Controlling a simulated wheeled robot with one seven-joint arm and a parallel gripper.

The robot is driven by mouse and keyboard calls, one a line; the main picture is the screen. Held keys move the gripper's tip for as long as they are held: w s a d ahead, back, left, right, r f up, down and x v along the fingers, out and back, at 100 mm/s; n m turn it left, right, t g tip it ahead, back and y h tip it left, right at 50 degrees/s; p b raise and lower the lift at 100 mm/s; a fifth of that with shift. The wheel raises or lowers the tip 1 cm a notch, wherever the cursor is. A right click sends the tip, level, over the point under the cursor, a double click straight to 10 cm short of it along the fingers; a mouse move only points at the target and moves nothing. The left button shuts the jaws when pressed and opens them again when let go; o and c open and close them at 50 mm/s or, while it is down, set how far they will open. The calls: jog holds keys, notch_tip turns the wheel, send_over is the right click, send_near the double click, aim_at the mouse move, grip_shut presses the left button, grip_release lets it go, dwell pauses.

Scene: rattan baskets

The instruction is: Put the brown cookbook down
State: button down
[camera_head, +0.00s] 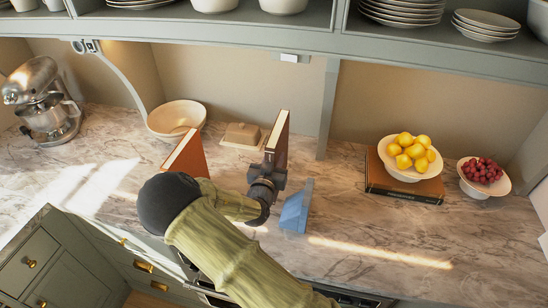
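An upright brown cookbook (281,143) is at the middle of the marble counter, its pale top page edge showing. My gripper (272,165) is at its near lower part and looks shut on it. The fingertips are partly hidden by my own wrist. I cannot tell whether the book's lower edge touches the counter, as my gripper covers it. Another brown book (408,191) lies flat at the right, under a white bowl of lemons (408,157).
An orange book (188,155) stands tilted left of my gripper. A blue object (296,208) is close on the right. A beige butter dish (241,135), an empty bowl (177,117) and a mixer (45,98) stand behind. A bowl of red fruit (484,187) is far right. The front right counter is clear.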

jog(key=shift+f+p, duration=0.6)
jog(key=shift+f, duration=1.25)
jog(key=shift+f, duration=0.1)
jog(key=c, duration=1.1)
grip_release()
jog(key=shift+f, duration=0.1)
jog(key=b+v, duration=0.5)
jog(key=v, duration=0.7)
jog(key=shift+s, duration=0.1)
